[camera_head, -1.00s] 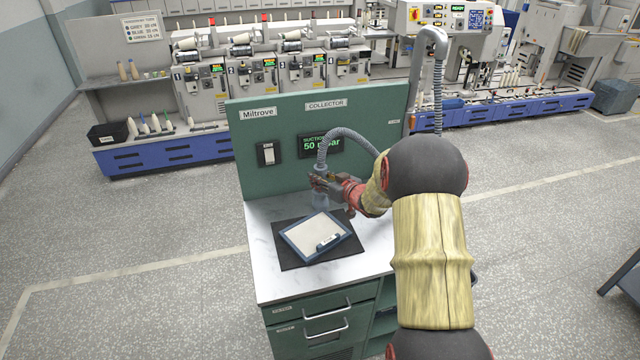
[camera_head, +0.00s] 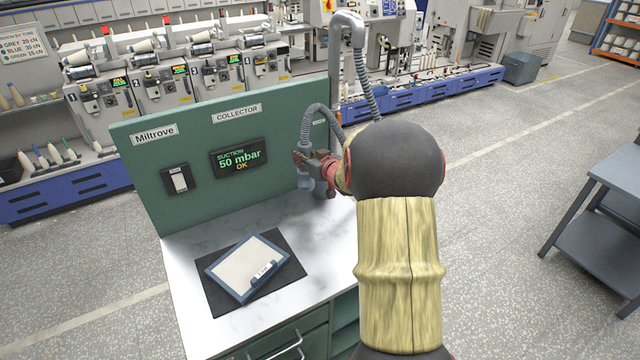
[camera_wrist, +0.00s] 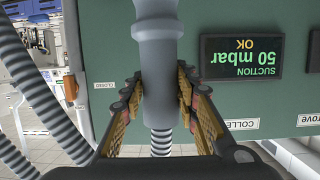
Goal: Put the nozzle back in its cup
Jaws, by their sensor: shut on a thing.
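My gripper (camera_head: 310,168) is shut on the grey nozzle (camera_head: 306,183) in front of the green panel, to the right of the suction display. The ribbed grey hose (camera_head: 318,112) rises from the nozzle and loops over to the right. The wrist view looks upside down, and there the nozzle (camera_wrist: 157,65) stands between both fingers (camera_wrist: 158,100), roughly upright. The nozzle's wide end points down in the head view, above the marble worktop. I cannot make out the cup for certain; my gripper and arm hide part of that area.
The green panel (camera_head: 215,140) carries the display (camera_head: 238,158) reading 50 mbar OK and a white switch (camera_head: 179,179). A clipboard (camera_head: 247,267) lies on a dark mat (camera_head: 215,299) on the worktop (camera_head: 188,262). A grey pipe (camera_head: 336,80) stands behind the panel's right end.

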